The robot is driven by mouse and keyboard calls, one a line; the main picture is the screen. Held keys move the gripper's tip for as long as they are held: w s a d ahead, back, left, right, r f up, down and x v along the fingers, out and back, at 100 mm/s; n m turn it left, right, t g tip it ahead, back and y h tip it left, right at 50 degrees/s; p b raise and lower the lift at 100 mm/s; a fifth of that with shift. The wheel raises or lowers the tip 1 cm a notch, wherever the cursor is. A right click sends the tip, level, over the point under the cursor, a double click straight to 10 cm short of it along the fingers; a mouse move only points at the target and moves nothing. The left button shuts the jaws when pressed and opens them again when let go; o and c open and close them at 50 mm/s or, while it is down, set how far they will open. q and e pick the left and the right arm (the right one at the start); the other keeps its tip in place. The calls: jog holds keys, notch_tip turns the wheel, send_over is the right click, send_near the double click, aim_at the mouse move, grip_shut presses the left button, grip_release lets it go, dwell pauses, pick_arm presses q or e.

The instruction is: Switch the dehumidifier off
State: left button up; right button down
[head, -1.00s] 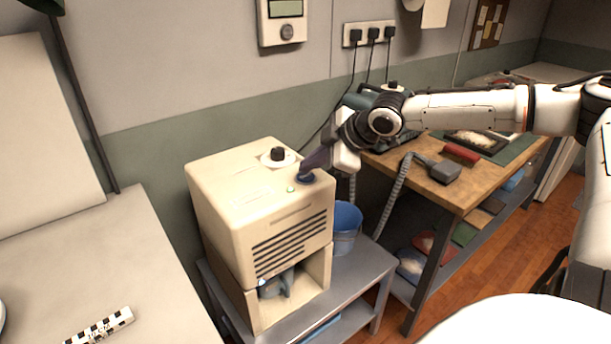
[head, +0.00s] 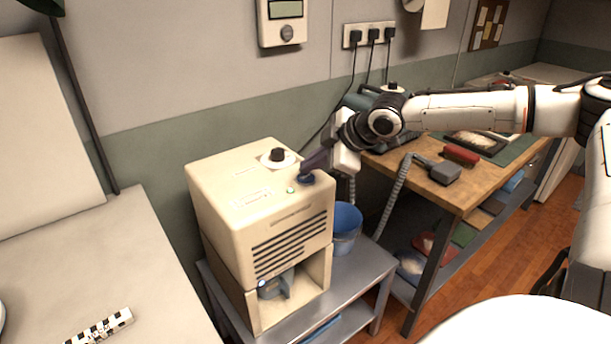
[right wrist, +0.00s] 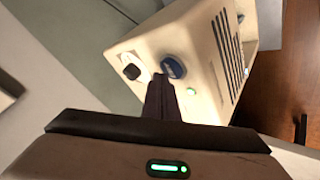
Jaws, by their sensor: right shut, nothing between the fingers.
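The dehumidifier (head: 225,205) is a cream box on a low grey stand. Its top carries a dark knob on a white dial (head: 278,156), a blue round button (head: 306,179) and a small lit green lamp (head: 290,190). The right wrist view also shows the blue button (right wrist: 173,67), the green lamp (right wrist: 190,91) and the dark knob (right wrist: 132,72). My right gripper (head: 312,164) is shut and empty, its dark fingertips right beside the button. I cannot tell whether they touch it. My left gripper is out of view.
A wooden workbench (head: 440,190) with tools is to the right. A pale counter (head: 120,265) is at the left. Sockets with plugged cords (head: 370,34) are on the wall.

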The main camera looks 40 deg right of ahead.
aim_at(310, 178)
dwell(0.6)
jog(key=shift+f+b, duration=0.35)
jog(key=shift+f, duration=0.1)
jog(key=shift+r, duration=0.1)
jog(key=shift+r+p, duration=0.3)
jog(key=shift+p, duration=0.25)
notch_tip(310, 178, up, 5)
jog(key=p, duration=0.4)
jog(key=shift+f+p, duration=0.15)
jog(key=shift+p, duration=0.15)
jog(key=shift+r+p, duration=0.45)
jog(key=shift+r, duration=0.25)
